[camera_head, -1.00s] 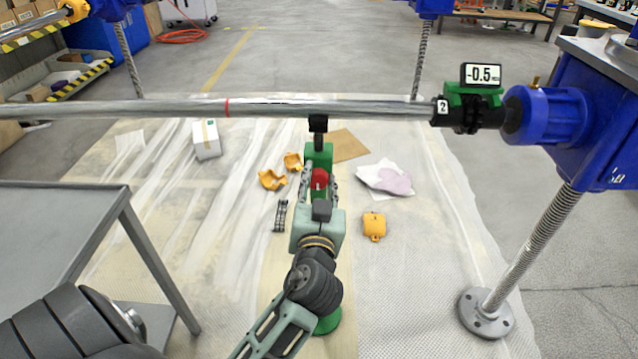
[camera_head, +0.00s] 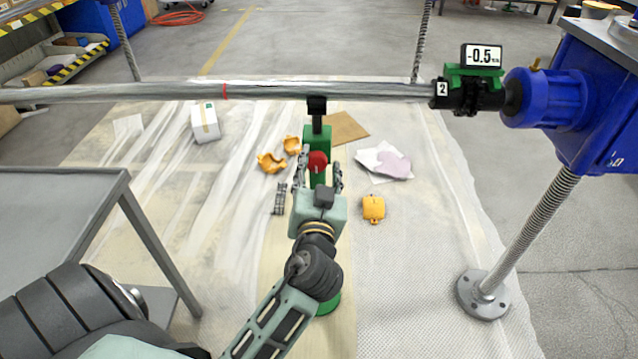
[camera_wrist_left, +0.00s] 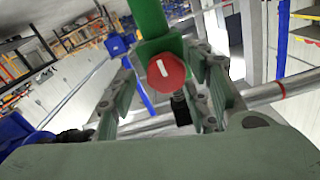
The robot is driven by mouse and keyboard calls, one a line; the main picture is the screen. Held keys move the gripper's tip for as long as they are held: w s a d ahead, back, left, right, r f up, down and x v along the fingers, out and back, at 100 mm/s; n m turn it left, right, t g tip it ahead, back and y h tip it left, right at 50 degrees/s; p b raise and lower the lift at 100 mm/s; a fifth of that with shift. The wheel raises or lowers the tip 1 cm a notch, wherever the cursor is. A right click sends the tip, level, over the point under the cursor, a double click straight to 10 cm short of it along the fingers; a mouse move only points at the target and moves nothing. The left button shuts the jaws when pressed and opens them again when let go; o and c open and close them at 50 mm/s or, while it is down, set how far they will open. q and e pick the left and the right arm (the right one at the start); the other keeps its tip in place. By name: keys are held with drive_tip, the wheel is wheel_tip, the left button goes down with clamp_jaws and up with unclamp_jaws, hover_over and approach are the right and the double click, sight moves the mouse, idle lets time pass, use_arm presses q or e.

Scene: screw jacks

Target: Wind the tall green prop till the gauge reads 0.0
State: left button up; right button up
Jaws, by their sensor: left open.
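The tall green prop (camera_head: 317,137) stands under the long steel bar (camera_head: 270,92), its black head at the bar. A red knob (camera_head: 318,161) with a white mark is on the prop's side; it also shows in the left wrist view (camera_wrist_left: 166,72). My left gripper (camera_head: 321,168) is open, its fingers on either side of the red knob; in the wrist view a gap shows between fingers and knob. The gauge (camera_head: 483,55) on the green clamp at the bar's right end reads -0.5. My gripper and arm hide much of the prop's lower part; its green base (camera_head: 327,303) shows. My right gripper is not in view.
A grey table (camera_head: 60,215) stands at left. A blue machine (camera_head: 592,100) with a threaded post (camera_head: 530,235) is at right. Orange pieces (camera_head: 373,208), a white box (camera_head: 205,122) and papers (camera_head: 385,162) lie on the sheeted floor around the prop.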

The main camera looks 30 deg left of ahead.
use_arm(q)
drive_tip(key=v, duration=1.1)
drive_tip(key=shift+d, duration=0.2)
drive_tip(key=shift+s, duration=0.15)
